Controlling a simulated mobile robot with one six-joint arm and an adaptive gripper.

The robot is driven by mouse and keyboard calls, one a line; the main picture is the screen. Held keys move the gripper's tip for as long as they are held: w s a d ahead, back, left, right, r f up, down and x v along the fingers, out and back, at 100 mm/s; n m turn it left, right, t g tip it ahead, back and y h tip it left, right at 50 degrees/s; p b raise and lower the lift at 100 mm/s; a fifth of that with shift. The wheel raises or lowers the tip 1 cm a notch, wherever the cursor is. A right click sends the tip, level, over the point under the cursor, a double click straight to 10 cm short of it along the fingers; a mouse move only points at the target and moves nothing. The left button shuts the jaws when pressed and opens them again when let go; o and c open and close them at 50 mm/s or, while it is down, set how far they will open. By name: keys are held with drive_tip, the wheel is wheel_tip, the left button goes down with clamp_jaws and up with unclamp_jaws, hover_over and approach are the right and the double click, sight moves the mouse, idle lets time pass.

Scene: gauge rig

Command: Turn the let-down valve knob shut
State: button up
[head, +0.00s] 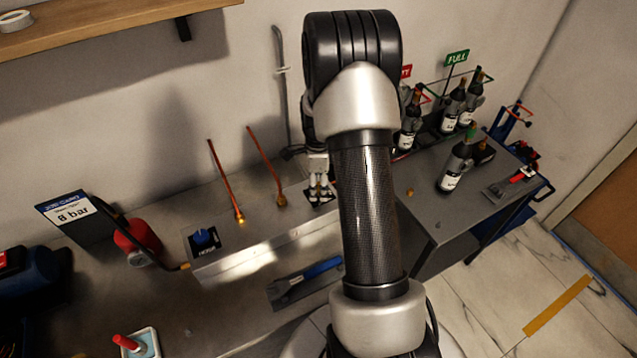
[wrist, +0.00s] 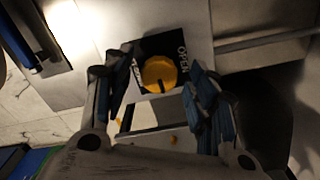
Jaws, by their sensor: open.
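The let-down valve knob appears as a round yellow knob (wrist: 159,74) with a dark mark at its front edge. It sits on a black label plate (wrist: 180,45) with white lettering that seems to include OPEN. My gripper (wrist: 152,82) is open, one blue-black finger on each side of the knob in the wrist view, with visible gaps. I cannot tell whether the fingertips are level with the knob or above it. In the head view my gripper (head: 319,194) points down over the bench block's right part and hides the knob.
A blue knob (head: 205,238) and two copper tubes (head: 225,180) stand on the block (head: 262,226) to the left. A blue-handled tool (head: 307,278) lies in front. Bottles (head: 455,168) stand on the right bench. A grey pipe (wrist: 265,40) runs beside the plate.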

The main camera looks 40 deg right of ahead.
sight(318, 187)
drive_tip(key=shift+r, duration=0.1)
wheel_tip(318, 187, up, 12)
idle(0.5)
idle(0.4)
drive_tip(key=shift+a, duration=0.1)
drive_tip(key=s+a+r+n+t+b, duration=0.1)
drive_tip(key=s+a+r+n, duration=0.2)
drive_tip(key=a+r+n, duration=0.4)
drive_tip(key=s+a+r+n+t, duration=0.1)
drive_tip(key=s+a+r+n, duration=0.2)
drive_tip(key=a+r+n, duration=0.35)
drive_tip(key=s+a+n+t, duration=0.2)
drive_tip(key=s+a+n, duration=1)
drive_tip(key=s+a, duration=0.1)
drive_tip(key=shift+s+f+n+t+b, duration=0.35)
drive_tip(key=shift+s+b, duration=0.1)
drive_tip(key=shift+s, duration=0.3)
